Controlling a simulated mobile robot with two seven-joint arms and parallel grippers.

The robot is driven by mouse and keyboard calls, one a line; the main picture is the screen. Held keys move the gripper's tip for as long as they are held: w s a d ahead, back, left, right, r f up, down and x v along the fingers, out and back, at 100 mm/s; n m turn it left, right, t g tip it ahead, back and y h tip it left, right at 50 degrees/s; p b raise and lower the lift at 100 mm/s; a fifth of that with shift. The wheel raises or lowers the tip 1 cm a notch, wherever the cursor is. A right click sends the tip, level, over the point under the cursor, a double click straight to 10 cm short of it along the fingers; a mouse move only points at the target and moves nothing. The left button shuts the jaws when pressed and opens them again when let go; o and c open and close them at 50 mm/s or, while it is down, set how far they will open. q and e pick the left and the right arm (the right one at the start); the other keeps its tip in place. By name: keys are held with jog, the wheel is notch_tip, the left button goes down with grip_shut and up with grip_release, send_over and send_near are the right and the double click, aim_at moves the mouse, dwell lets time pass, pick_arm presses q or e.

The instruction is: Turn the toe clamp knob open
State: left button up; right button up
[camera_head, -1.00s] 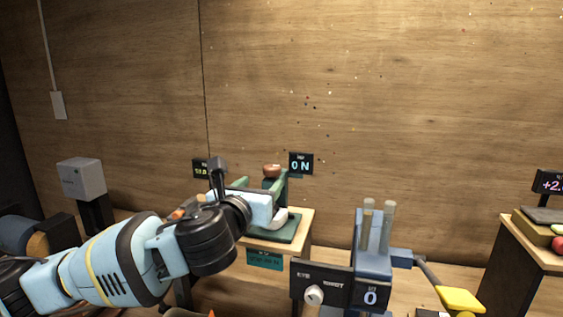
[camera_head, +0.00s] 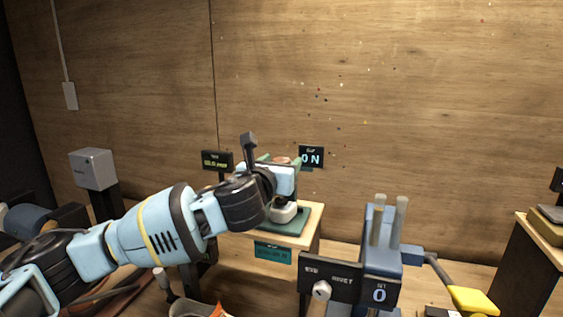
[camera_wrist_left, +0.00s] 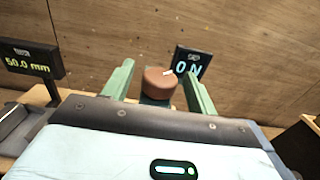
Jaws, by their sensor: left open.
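The toe clamp knob is a round brown knob with a white mark on top, clear in the left wrist view (camera_wrist_left: 160,82) and small in the head view (camera_head: 281,161). It sits on a dark green post on a stand with a green base (camera_head: 292,226). My left gripper (camera_wrist_left: 158,70) is open, with one green finger on each side of the knob. A gap shows on the left; the right finger is close to the knob, and I cannot tell if it touches. My gripper body hides much of the clamp in the head view. My right gripper is not in view.
A display reading "0 N" (camera_head: 312,157) stands just behind the knob, and a "50.0 mm" display (camera_wrist_left: 30,60) is to the left. An eyelet rivet press (camera_head: 380,250) with a yellow-tipped lever stands at front right. A grey box (camera_head: 92,169) is at far left.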

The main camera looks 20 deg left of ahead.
pick_arm(q)
jog(key=shift+w, duration=0.55)
jog(key=c, duration=1)
jog(key=shift+o, duration=0.2)
jog(key=shift+d+n+y, duration=0.1)
jog(key=shift+n+y, duration=0.3)
jog(key=shift+y, duration=0.3)
jog(key=n+g+y, duration=0.1)
jog(key=n+y, duration=0.2)
jog(key=y, duration=0.2)
jog(key=shift+n+y, duration=0.4)
jog(key=shift+n+g+y, duration=0.9)
jog(key=shift+n+y, duration=0.2)
jog(key=shift+y, duration=0.35)
jog(key=shift+n+g+y, duration=0.9)
jog(key=shift+n+y, duration=0.2)
jog(key=shift+y, duration=0.65)
